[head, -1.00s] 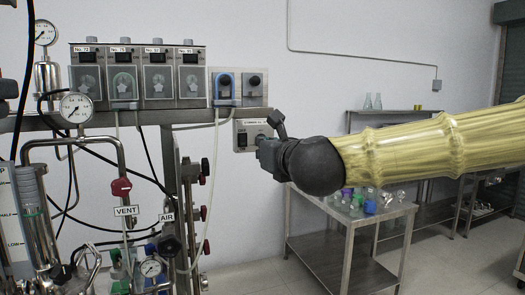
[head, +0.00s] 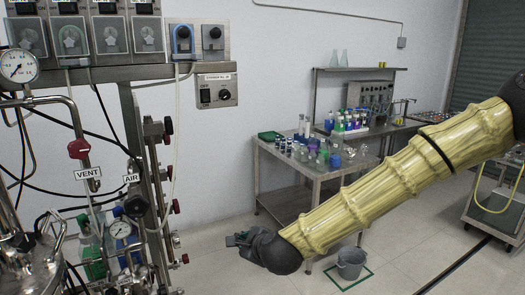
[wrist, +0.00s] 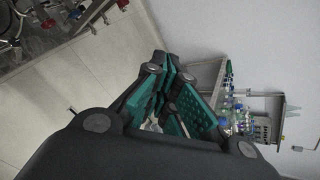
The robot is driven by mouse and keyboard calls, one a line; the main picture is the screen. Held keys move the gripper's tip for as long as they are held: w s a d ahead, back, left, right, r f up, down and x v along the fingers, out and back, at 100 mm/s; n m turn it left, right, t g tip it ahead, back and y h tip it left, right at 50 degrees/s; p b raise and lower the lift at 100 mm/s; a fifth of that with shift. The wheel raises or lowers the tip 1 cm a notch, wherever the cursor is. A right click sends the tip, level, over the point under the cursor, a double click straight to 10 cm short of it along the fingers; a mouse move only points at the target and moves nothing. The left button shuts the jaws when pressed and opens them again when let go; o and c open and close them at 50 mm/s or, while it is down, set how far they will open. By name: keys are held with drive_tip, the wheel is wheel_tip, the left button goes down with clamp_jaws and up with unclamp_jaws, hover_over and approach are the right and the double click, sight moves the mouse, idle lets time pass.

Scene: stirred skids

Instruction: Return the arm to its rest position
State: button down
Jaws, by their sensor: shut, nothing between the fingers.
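My arm in its yellow sleeve comes in from the right in the head view and slopes down to the left. My gripper (head: 240,240) is at its low end, dark, over the open floor between the skid and the steel bench. In the wrist view my gripper (wrist: 168,100) shows its green-padded fingers, shut and with nothing held. The stirrer control box (head: 217,91) with its knob is on the wall side of the skid, above and apart from my gripper.
The skid's pipes and valves (head: 145,185) stand at the left. A steel bench (head: 320,170) with several bottles stands behind my arm. A grey bucket (head: 350,264) sits on the floor inside a green outline, close to my forearm in the picture. A cart (head: 500,205) stands at the right.

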drive_tip(key=s+d+f+n+g+h, duration=0.1)
drive_tip(key=s+d+f+n+g, duration=0.25)
drive_tip(key=f, duration=0.65)
drive_tip(key=s+d+f+n+h, duration=0.1)
drive_tip(key=s+d+f+n, duration=0.25)
drive_tip(key=s+f, duration=0.45)
drive_tip(key=s+d+f+n+g, duration=0.2)
drive_tip(key=s+d+f+n, duration=0.15)
drive_tip(key=f, duration=0.75)
drive_tip(key=s+d+f+n+g+h, duration=0.1)
drive_tip(key=s+d+f+n+g, duration=0.1)
drive_tip(key=s+d+f+n, duration=0.3)
drive_tip(key=s+d+f+n+g+h, duration=0.2)
drive_tip(key=s+d+f+n, duration=0.3)
drive_tip(key=s, duration=1.5)
drive_tip(key=d+f+g, duration=0.1)
drive_tip(key=d+f, duration=0.2)
drive_tip(key=d, duration=0.4)
drive_tip(key=shift+d+h, duration=0.2)
drive_tip(key=shift+h, duration=0.1)
drive_tip(key=shift+s+f, duration=0.15)
